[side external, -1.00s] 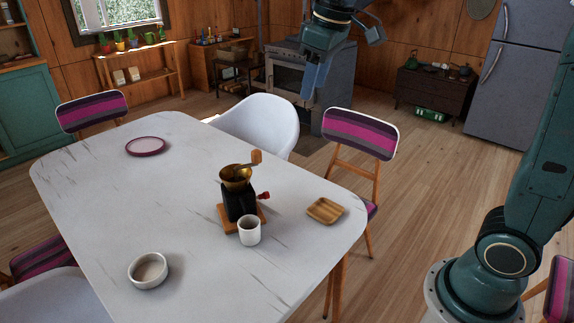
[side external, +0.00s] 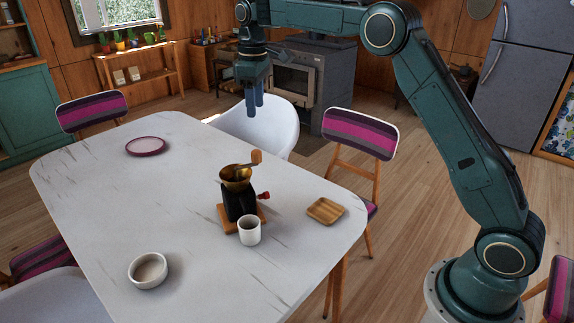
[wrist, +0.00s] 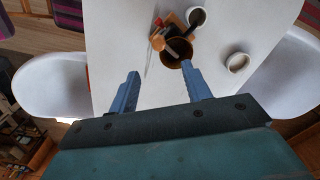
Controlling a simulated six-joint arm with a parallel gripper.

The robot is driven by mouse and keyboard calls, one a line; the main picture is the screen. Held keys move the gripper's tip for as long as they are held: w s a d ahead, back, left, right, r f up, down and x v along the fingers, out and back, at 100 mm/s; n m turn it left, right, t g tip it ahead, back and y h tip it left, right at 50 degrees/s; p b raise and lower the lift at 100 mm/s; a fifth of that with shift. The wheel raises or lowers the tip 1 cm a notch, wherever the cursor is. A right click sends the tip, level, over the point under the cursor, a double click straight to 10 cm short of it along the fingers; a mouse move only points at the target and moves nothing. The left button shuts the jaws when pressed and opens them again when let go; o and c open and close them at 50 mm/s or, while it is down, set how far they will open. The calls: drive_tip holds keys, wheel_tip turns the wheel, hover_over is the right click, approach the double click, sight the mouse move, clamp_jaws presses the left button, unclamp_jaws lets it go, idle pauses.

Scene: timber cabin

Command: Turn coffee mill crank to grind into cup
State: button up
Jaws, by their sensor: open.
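The coffee mill (side external: 240,206) stands upright on the white table, with a black body, a brass bowl on top and a wooden base. Its crank (side external: 254,159) has a wooden handle that sticks up at the bowl's right side. A white cup (side external: 249,230) stands in front of the mill. My gripper (side external: 255,108) hangs above and behind the mill, pointing down, empty and apart from everything. In the wrist view my gripper (wrist: 164,88) shows its two fingers spread, with the mill's bowl (wrist: 176,52) beyond them and the cup (wrist: 197,17) past it.
On the table (side external: 100,200) are a white bowl (side external: 148,270) at front left, a purple-rimmed plate (side external: 146,146) at the back and a small wooden tray (side external: 325,210) at right. Chairs surround the table; a white one (side external: 260,128) stands behind it.

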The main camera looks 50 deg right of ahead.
sight(256, 150)
drive_tip(key=shift+w+d+f, duration=0.1)
drive_tip(key=shift+w+f, duration=0.3)
drive_tip(key=shift+f, duration=0.1)
wheel_tip(256, 150, down, 14)
drive_tip(key=shift+r, duration=0.1)
idle(0.6)
clamp_jaws()
